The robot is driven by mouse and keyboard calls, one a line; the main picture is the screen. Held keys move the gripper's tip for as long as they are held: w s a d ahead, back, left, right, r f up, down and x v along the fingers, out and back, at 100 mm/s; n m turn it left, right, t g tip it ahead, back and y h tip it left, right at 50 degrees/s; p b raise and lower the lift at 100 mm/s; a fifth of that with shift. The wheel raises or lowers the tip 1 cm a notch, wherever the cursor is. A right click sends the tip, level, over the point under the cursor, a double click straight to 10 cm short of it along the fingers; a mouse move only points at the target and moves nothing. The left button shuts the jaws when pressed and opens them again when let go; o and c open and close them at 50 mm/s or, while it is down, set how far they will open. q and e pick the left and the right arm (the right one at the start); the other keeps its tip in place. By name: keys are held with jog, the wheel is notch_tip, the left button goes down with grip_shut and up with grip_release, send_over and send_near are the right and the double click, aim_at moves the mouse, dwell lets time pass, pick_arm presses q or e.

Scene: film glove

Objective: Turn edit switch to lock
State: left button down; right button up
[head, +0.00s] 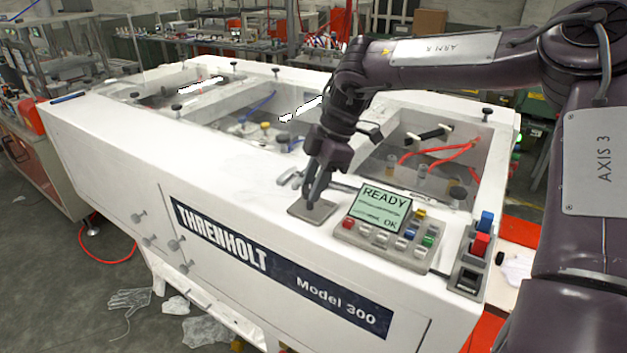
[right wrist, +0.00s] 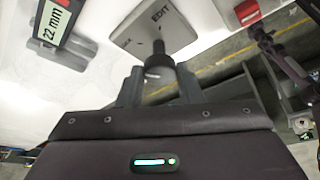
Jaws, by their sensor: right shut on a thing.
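The edit switch is a dark knob (right wrist: 158,66) on a grey square plate (right wrist: 178,32), with the word EDIT at the plate's far edge in the right wrist view. A second label on the plate is too small or covered to read. In the head view the plate (head: 302,211) lies on the white machine's front top edge, left of the control panel. My right gripper (head: 311,204) reaches down over the plate; in the right wrist view its fingers (right wrist: 159,86) are closed on the knob from both sides. The knob is mostly hidden in the head view. My left gripper is not in view.
Close right of the plate is a control panel (head: 345,236) with colored buttons and a READY screen (head: 381,208). Red and blue switches (head: 480,245) stand farther right. A gauge reading 22 mm (right wrist: 52,22) lies beside the plate.

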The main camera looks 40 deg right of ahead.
jog(key=shift+w+n+g+p, duration=0.1)
jog(key=shift+n+g+p, duration=0.3)
jog(key=shift+n, duration=0.9)
jog(key=o, duration=0.9)
jog(key=shift+o, duration=0.2)
jog(key=shift+d+r+b, duration=0.2)
jog(key=shift+r+b, duration=0.1)
jog(key=shift+r, duration=0.05)
jog(key=v, duration=0.7)
jog(key=shift+w, duration=0.15)
jog(key=shift+f, duration=0.1)
